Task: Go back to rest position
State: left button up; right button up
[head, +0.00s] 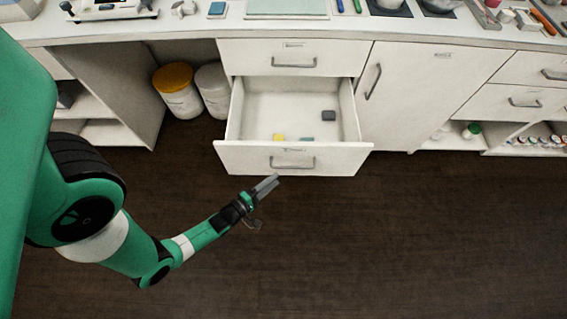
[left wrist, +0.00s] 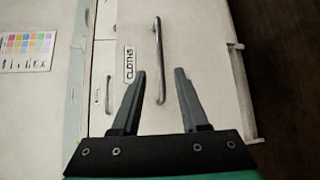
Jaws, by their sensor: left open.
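My left gripper (head: 268,186) is in front of the open drawer (head: 232,150), just below its front panel in the head view. Its jaws are open and empty. In the left wrist view the left gripper's two fingers (left wrist: 160,88) stand apart. Past them is a white front with a long bar handle (left wrist: 159,60) and a label reading "CLOTHS" (left wrist: 129,64). The fingers look clear of the handle, though the distance is hard to judge. The drawer's own handle (head: 292,163) also shows in the head view. My right gripper is in neither view.
The drawer sticks out from the cabinet and holds a dark block (head: 328,115), a yellow piece (head: 278,137) and a teal piece (head: 307,139). Two tubs, one with a yellow lid (head: 173,77), stand in the open bay at left. The dark floor (head: 400,240) is clear.

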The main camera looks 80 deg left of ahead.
pick_arm(q)
jog(key=shift+v, duration=1.1)
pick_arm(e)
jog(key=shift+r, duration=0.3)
